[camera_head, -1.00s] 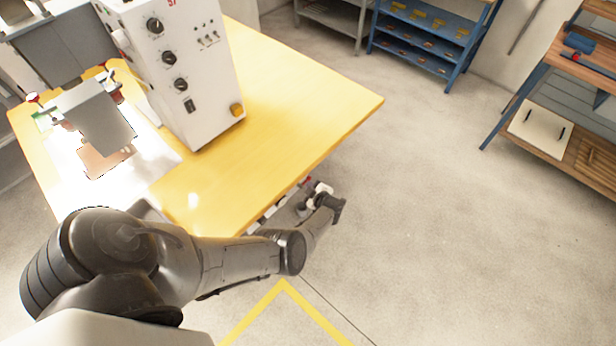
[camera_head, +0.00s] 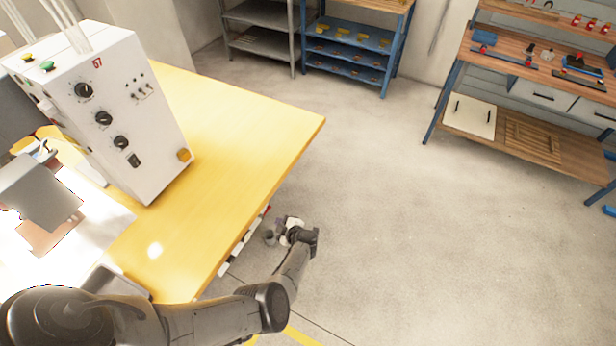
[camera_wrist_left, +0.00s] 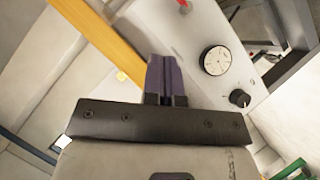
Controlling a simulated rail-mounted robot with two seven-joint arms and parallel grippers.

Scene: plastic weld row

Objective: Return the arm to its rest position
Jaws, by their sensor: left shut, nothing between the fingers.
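My left arm comes in from the lower left in the head view. Its gripper (camera_head: 272,237) is small there, low beside the near right edge of the yellow table (camera_head: 225,130), apart from the tabletop. In the left wrist view the two dark fingers (camera_wrist_left: 165,78) lie together, shut and empty. Behind them is a pale panel with a round dial (camera_wrist_left: 216,60) and a black knob (camera_wrist_left: 239,98). My right gripper is not in view.
A white control box (camera_head: 125,120) with black knobs stands on the table. A grey shelf (camera_head: 262,14), a blue rack (camera_head: 350,48) and a wooden workbench (camera_head: 530,65) stand at the back. The floor (camera_head: 400,220) right of my arm is clear.

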